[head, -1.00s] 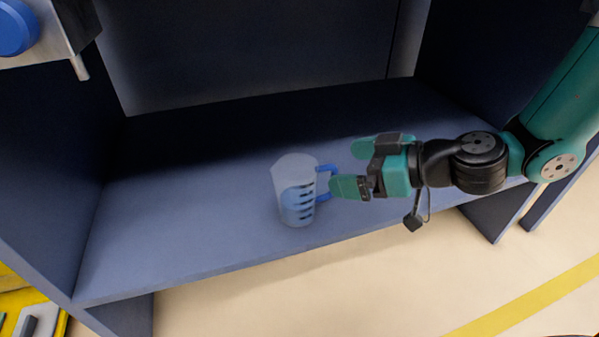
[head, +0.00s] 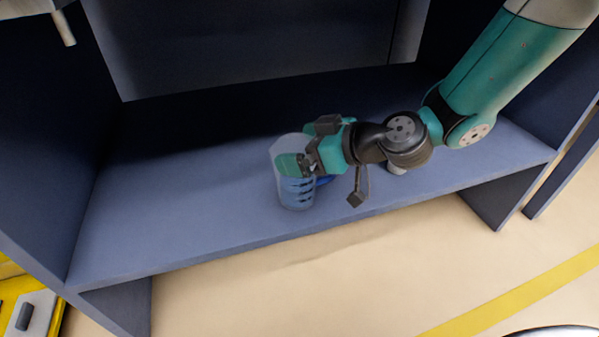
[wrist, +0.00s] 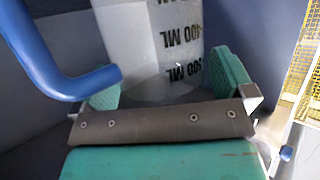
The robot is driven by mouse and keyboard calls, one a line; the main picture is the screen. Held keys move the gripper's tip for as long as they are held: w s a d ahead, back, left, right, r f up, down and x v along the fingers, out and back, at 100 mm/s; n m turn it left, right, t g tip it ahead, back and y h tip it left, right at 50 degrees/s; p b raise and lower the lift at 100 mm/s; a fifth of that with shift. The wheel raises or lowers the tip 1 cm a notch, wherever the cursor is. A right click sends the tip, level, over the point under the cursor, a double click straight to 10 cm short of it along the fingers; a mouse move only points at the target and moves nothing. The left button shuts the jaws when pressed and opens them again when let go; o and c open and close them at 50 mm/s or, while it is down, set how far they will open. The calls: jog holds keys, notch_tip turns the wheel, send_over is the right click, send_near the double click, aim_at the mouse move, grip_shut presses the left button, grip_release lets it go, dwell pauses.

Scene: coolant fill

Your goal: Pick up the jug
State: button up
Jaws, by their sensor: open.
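The jug (head: 296,196) is a clear measuring cup with dark graduation marks and a blue handle (head: 323,181). It stands upright on the blue-grey shelf (head: 180,225), near its front edge. My gripper (head: 297,148) is open and reaches in from the right at the jug's upper part, covering some of it and most of the handle. In the wrist view the jug's wall (wrist: 180,40), with "ML" lettering, shows between the two green fingers (wrist: 165,82). The blue handle (wrist: 45,60) shows left of the left finger. I cannot tell whether either finger touches the jug.
The shelf is inside a dark cabinet with a side wall (head: 45,150) on the left and a back panel (head: 240,45). The shelf left of the jug is clear. A yellow item (head: 40,310) is at the lower left, and pale floor lies in front.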

jog(key=shift+r, duration=0.1)
jog(key=c, duration=1.2)
